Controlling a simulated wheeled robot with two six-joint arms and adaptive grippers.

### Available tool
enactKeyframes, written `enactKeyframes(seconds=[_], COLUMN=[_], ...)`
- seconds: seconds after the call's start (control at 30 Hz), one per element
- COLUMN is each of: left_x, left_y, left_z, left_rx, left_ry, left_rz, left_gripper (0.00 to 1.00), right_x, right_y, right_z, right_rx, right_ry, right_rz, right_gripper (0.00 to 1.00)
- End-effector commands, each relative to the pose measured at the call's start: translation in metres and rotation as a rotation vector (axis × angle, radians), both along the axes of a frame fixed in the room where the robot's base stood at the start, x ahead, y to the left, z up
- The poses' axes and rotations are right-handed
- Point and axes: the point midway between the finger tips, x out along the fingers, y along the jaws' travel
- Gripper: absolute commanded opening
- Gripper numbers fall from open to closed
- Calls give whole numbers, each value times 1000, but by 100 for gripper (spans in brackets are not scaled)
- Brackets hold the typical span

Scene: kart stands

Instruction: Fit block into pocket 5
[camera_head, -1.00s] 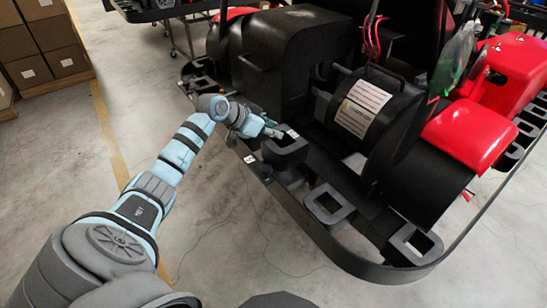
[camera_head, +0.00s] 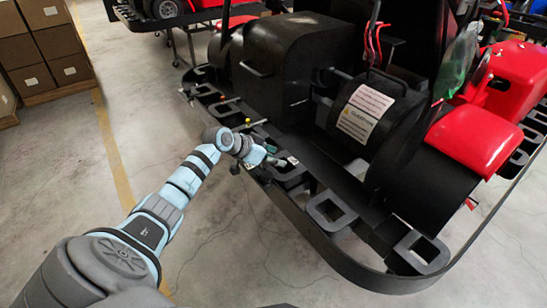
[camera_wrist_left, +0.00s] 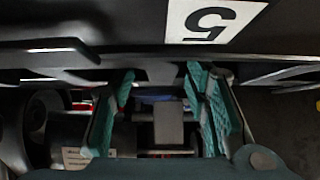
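My left gripper (camera_head: 272,157) is low over the black rail at the kart's near side, by a small white label (camera_head: 293,160). In the left wrist view its teal fingers (camera_wrist_left: 160,105) stand apart, with no block clearly touching them. A white label with a 5 (camera_wrist_left: 212,20) shows upside down on a dark edge above the fingers. A dark square frame (camera_head: 291,176) lies just beyond the fingertips; I cannot tell whether it is the block or the pocket. My right gripper is not in view.
Hollow square frames (camera_head: 330,211) continue along the rail to the right. Small coloured-tipped levers (camera_head: 247,122) stick up behind the gripper. The black bumper (camera_head: 350,268) curves around the kart's front. Cardboard boxes (camera_head: 45,45) stand far left; the floor (camera_head: 230,235) is clear.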

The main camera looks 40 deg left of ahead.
Motion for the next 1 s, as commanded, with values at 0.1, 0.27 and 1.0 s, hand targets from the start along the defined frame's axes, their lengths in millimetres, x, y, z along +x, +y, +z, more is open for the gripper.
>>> enactKeyframes(seconds=[0.1, 0.27, 1.0], left_x=[0, -5, -88], left_y=[0, 2, 24], left_z=[0, 6, 80], left_rx=[0, 2, -1], left_ry=[0, 0, 0], left_rz=[0, 1, 0], left_gripper=[42, 42, 42], right_x=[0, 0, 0], right_y=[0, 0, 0], right_z=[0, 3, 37], right_rx=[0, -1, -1], right_ry=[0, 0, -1], right_rz=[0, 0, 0], right_gripper=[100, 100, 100])
